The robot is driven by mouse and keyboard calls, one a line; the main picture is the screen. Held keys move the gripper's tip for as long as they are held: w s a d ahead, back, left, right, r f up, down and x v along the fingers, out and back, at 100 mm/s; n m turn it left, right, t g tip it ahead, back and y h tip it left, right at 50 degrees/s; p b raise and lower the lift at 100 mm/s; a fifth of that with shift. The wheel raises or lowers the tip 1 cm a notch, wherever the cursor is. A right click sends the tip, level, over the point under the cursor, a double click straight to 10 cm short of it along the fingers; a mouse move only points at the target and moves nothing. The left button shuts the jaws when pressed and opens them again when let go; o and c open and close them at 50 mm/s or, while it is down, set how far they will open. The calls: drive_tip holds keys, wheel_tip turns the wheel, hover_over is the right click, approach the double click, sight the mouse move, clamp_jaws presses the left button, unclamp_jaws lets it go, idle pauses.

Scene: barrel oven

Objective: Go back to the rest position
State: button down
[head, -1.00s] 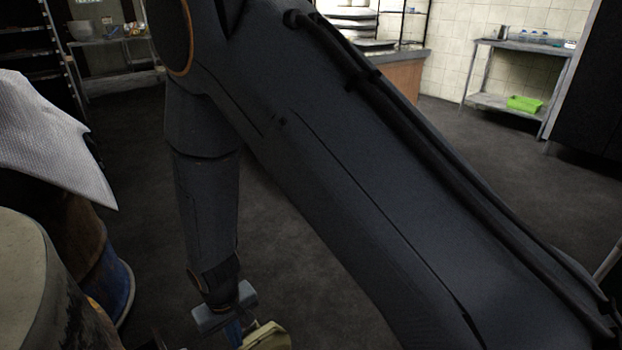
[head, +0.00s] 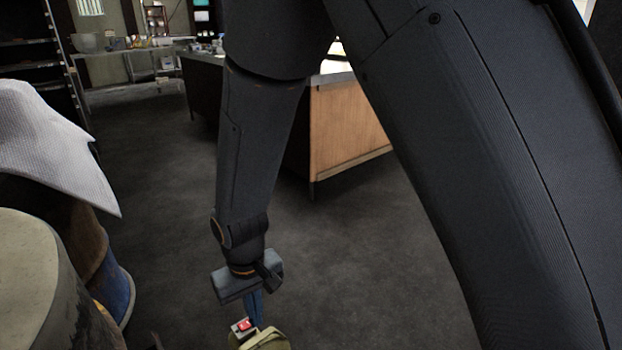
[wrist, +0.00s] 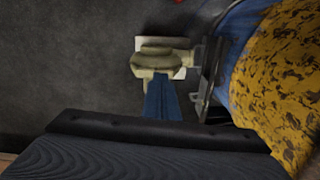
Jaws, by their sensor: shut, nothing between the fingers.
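My gripper (head: 257,318) hangs below my wrist at the bottom of the head view. It points down, with narrow blue fingers together. In the wrist view my gripper (wrist: 162,84) shows as a blue strip reaching up from the dark housing. Its tips are by a rounded beige part (wrist: 153,60) on a pale plate; I cannot tell whether they touch. The beige part (head: 264,340) also shows at the lower edge of the head view, beside a small pale box with a red spot (head: 244,325).
A worn yellow and blue barrel (wrist: 285,75) is close on the right of the wrist view. In the head view, a pale barrel top (head: 25,265) and white sheet (head: 45,140) stand at left. A wooden counter (head: 348,125) is behind my arm. Dark floor (head: 160,185) lies open between.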

drive_tip(key=s+d+r+m+p, duration=0.3)
drive_tip(key=s+d+r+p, duration=0.2)
drive_tip(key=d+r+p, duration=0.5)
drive_tip(key=s+d+r+m+p, duration=0.3)
drive_tip(key=d+r+p, duration=0.7)
drive_tip(key=d+r, duration=1.1)
drive_tip(key=shift+s+d+r+m, duration=0.15)
drive_tip(key=shift+s+r+m, duration=0.25)
drive_tip(key=shift+s+r, duration=0.6)
